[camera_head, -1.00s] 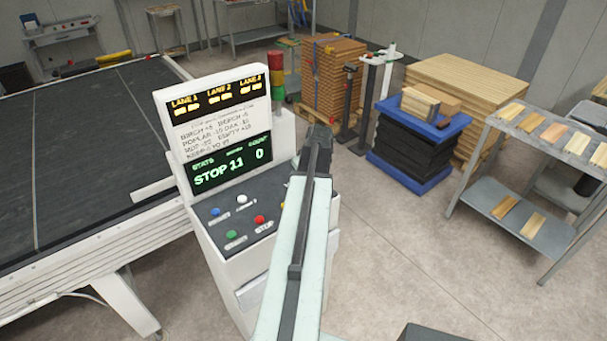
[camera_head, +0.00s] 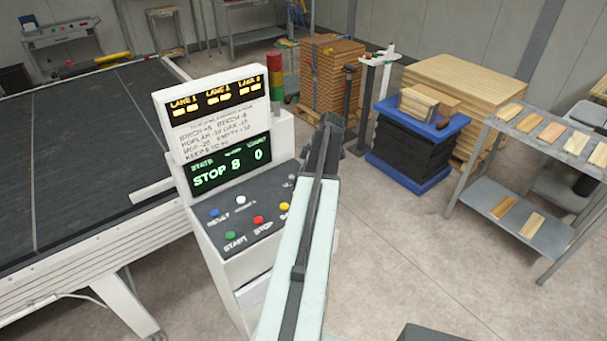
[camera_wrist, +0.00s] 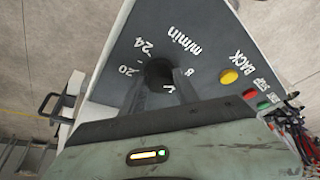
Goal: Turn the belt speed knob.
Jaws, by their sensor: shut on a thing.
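The belt speed knob (camera_wrist: 158,70) is a dark round knob on the grey panel, ringed by printed numbers such as 8, 20 and 24 and the label m/min. My gripper (camera_wrist: 160,90) is shut on it in the wrist view, one finger on each side. A small white mark shows between the fingers. In the head view my arm hides the knob and the gripper. The console display (camera_head: 230,168) reads STOP, 8 and 0.
The console panel also carries blue, white, green, red (camera_head: 258,221) and yellow (camera_head: 285,207) buttons, close to my arm. A dark conveyor belt (camera_head: 90,150) lies to the left. A shelf rack (camera_head: 530,215) stands at the right, with open floor (camera_head: 420,240) before it.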

